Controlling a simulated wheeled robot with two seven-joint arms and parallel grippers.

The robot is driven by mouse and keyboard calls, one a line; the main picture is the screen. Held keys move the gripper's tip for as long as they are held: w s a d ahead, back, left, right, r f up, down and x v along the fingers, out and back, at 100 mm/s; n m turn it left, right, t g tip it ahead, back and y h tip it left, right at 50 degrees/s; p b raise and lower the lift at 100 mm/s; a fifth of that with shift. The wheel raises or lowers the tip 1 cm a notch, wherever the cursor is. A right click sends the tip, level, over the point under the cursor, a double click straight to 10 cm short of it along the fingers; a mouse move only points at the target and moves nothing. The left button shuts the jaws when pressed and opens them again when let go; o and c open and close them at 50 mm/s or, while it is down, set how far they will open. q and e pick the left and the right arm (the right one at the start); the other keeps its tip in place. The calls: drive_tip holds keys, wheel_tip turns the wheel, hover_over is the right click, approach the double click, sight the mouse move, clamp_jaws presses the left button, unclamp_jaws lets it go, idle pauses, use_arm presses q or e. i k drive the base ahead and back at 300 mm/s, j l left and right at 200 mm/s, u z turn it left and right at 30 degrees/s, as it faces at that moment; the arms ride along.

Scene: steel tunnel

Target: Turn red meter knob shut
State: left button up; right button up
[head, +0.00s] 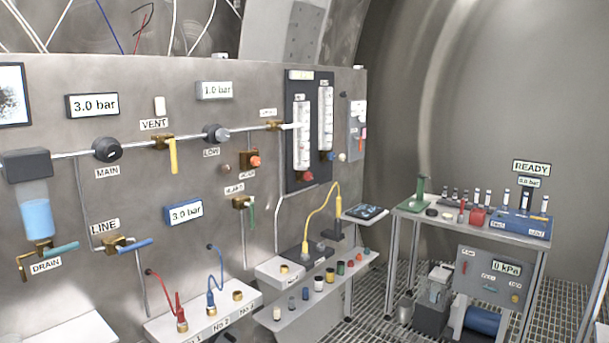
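A red knob (307,177) sits at the foot of the left flow meter tube (303,130), on a dark panel on the grey wall. The right, taller-set tube (326,117) has a blue knob (331,156) at its foot. The red knob is small in the picture, and I cannot tell how far it is turned. Neither of my grippers is in view, so nothing of mine touches the knob.
Left of the meters is a brass valve with an orange-red knob (254,162). Below, a yellow hose (322,217) rises above a shelf (318,300) with several small fittings. A bench (473,230) with vials stands at right. Grated floor (375,310) lies between.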

sight(307, 176)
drive_tip(key=i+l+u, duration=0.2)
drive_tip(key=i+l, duration=0.2)
drive_tip(key=i+l+u, duration=0.25)
drive_tip(key=i+l, duration=0.25)
drive_tip(key=i+l+u, duration=0.2)
drive_tip(key=i+l, duration=0.35)
drive_tip(key=i+l+u, duration=0.25)
drive_tip(key=l, duration=0.4)
drive_tip(key=i, duration=0.1)
